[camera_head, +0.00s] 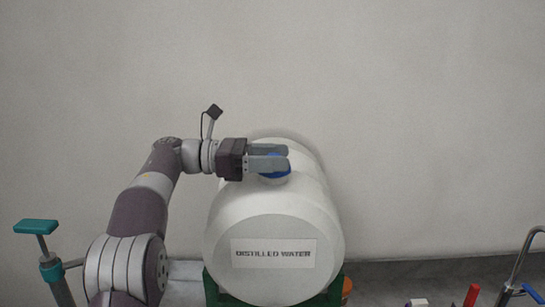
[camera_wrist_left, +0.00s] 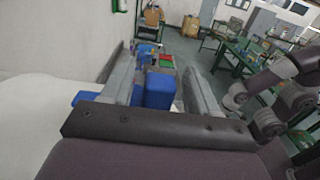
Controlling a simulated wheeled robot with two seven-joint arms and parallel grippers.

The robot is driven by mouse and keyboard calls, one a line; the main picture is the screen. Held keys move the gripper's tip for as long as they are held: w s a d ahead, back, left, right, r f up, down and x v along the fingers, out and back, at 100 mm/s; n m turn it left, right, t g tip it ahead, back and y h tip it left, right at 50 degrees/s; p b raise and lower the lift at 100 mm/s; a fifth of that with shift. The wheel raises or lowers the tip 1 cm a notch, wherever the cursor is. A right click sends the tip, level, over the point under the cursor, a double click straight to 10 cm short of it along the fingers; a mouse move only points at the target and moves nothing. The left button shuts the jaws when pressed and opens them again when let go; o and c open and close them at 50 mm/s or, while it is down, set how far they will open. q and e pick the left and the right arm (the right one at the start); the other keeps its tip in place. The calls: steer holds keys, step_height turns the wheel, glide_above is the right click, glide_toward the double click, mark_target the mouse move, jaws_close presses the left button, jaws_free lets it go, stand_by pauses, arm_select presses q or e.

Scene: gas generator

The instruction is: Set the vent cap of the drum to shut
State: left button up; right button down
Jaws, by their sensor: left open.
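The white drum (camera_head: 272,235) with a "DISTILLED WATER" label lies on its side in a green cradle. Its blue vent cap (camera_head: 276,174) is on top, partly hidden by my left gripper (camera_head: 287,157). The fingers point right, level, over the cap. In the left wrist view, a blue block-shaped part of the cap (camera_wrist_left: 158,92) stands between the open fingers of my left gripper (camera_wrist_left: 167,72), and more blue shows outside the left finger. I cannot tell whether a finger touches it. My right gripper is not seen.
A teal-handled pump (camera_head: 36,227) stands at lower left. A red handle (camera_head: 471,296) and a bent metal tube (camera_head: 524,252) are at lower right. A plain wall is behind the drum. The left wrist view shows green benches (camera_wrist_left: 245,58) farther off.

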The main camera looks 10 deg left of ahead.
arm_select(q)
steer(key=a, duration=0.1)
steer(key=a+b, duration=0.1)
steer(key=a, duration=0.1)
steer(key=s+a, duration=0.1)
steer(key=a, duration=0.1)
steer(key=shift+a+f, duration=0.1)
steer(key=shift+a, duration=0.15)
steer(key=s+a, duration=0.1)
steer(key=a, duration=0.6)
steer(key=shift+s+p, duration=0.15)
steer(key=shift+p, duration=0.15)
